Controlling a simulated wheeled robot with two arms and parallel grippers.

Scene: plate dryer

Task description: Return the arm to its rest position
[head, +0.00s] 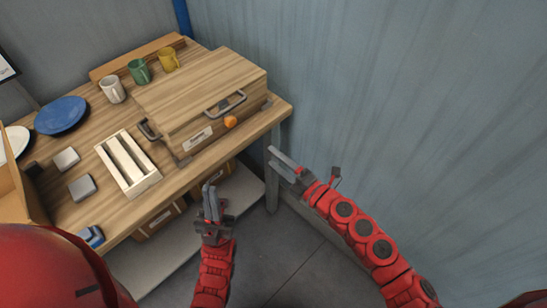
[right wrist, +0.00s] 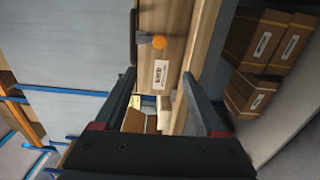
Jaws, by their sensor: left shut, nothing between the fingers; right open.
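My left gripper (head: 211,196) is shut and empty, in front of the table's front edge in the head view. My right gripper (head: 279,161) is open and empty, just off the table's right front corner, near the wall. Its open fingers also show in the right wrist view (right wrist: 160,88), with the side of a wooden box beyond them. Neither gripper touches anything that I can see.
A white slotted rack (head: 128,163), a blue plate (head: 61,115), a white plate (head: 14,142) and three mugs (head: 139,71) stand on the wooden table (head: 190,177). Cardboard boxes (right wrist: 267,50) sit on the shelf below. The grey-blue wall (head: 400,90) is close on the right. Floor (head: 285,250) is clear between my arms.

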